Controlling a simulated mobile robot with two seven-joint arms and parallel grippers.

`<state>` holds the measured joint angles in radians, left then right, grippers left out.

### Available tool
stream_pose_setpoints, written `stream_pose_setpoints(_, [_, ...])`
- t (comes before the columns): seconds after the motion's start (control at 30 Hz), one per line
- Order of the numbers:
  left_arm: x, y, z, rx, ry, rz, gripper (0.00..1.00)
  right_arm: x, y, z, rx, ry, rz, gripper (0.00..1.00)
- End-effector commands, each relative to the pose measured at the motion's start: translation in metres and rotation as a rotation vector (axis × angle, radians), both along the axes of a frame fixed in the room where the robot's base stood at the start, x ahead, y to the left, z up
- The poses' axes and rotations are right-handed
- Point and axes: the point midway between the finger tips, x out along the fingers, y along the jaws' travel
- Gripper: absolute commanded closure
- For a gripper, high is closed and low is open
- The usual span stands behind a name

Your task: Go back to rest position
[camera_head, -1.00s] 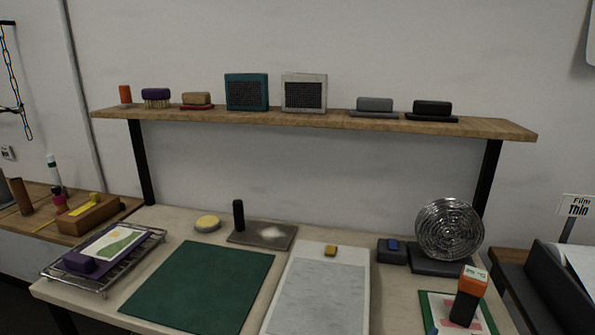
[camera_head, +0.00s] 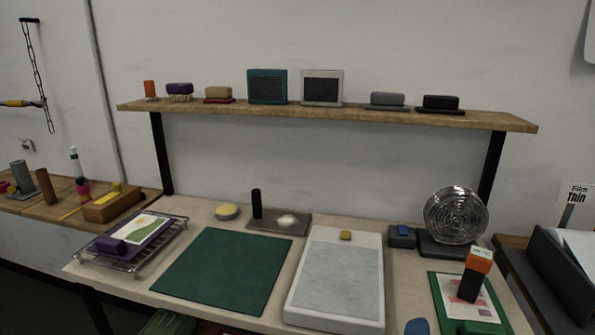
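Neither of my grippers shows in the head view, and no arm of mine can be made out. The workbench (camera_head: 228,211) stands in front of me. On it lie a green mat (camera_head: 222,270) and a white-framed grey slab (camera_head: 340,280) with a small yellow block (camera_head: 346,235) at its far edge. A wire rack (camera_head: 165,250) at the left bears a purple block and a printed card (camera_head: 146,228). At the right, an orange-and-black stamp-like tool (camera_head: 475,272) stands on a green-bordered print (camera_head: 455,290).
A wooden shelf (camera_head: 330,112) above the bench holds brushes, blocks and two framed screens. A round ribbed metal disc (camera_head: 455,214) stands at the back right. A side table (camera_head: 35,208) is at the left. A dark tray (camera_head: 555,280) stands at the far right.

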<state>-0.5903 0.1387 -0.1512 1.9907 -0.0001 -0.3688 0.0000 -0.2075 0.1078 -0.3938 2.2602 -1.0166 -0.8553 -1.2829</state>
Motion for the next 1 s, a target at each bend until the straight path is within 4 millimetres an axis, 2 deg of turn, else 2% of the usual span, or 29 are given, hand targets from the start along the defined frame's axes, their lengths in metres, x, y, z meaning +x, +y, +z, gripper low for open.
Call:
stream_pose_setpoints(0.17, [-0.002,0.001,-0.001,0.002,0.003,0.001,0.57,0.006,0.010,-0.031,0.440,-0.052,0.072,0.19])
stream_pose_setpoints(0.37, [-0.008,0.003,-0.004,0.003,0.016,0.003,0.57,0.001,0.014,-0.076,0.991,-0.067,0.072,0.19])
stream_pose_setpoints(0.57, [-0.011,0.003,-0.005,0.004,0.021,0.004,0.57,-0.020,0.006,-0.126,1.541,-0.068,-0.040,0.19])
stream_pose_setpoints(0.7, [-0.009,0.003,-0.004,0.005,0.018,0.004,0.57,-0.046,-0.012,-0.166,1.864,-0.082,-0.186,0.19])
stream_pose_setpoints(0.8, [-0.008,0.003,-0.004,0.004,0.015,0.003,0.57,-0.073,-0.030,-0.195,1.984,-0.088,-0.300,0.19])
stream_pose_setpoints(1.0, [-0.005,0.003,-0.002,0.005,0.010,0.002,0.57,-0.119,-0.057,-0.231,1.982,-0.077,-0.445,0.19])
